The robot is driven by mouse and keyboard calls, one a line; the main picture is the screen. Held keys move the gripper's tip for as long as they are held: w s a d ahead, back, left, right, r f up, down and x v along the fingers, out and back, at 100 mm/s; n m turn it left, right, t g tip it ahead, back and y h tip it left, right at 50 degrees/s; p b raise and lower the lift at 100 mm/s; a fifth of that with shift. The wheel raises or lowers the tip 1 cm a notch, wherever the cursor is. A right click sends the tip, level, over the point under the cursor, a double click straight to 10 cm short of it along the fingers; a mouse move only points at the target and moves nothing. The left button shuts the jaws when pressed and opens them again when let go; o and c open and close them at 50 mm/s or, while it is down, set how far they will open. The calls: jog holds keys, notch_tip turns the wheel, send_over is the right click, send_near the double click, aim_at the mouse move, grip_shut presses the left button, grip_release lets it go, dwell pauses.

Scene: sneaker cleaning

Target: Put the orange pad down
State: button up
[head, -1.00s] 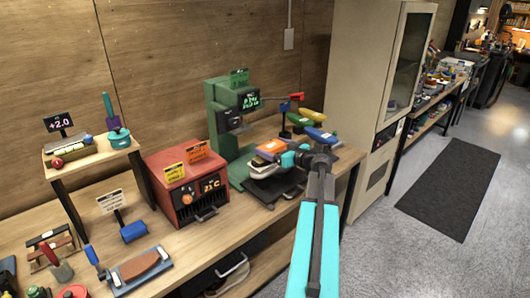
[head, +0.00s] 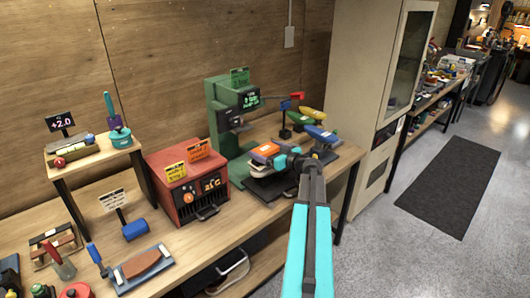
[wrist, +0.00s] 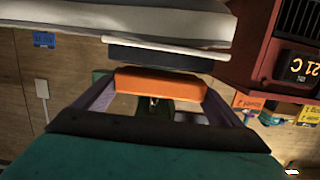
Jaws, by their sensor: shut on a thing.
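The orange pad (head: 264,150) is held at the green press (head: 222,120), just above a pale layered stack (head: 258,164). My gripper (head: 280,157) is shut on the pad from the right side. In the wrist view, which looks upside down, the orange pad (wrist: 160,82) lies across between my two fingers. A dark slab and a broad white slab (wrist: 120,22) show beyond it. I cannot tell whether the pad touches the stack.
A red oven box (head: 183,178) stands left of the press. Stands with yellow, green and blue items (head: 320,134) are to the right, near a beige cabinet (head: 362,70). A blue-framed tray with a brown sole (head: 140,264) lies at the front left of the bench.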

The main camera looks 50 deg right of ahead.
jog(key=shift+f, duration=0.5)
jog(key=shift+f, duration=0.1)
jog(key=o, duration=0.9)
jog(key=s+r+b, duration=0.2)
jog(key=s, duration=1)
jog(key=shift+a, duration=0.4)
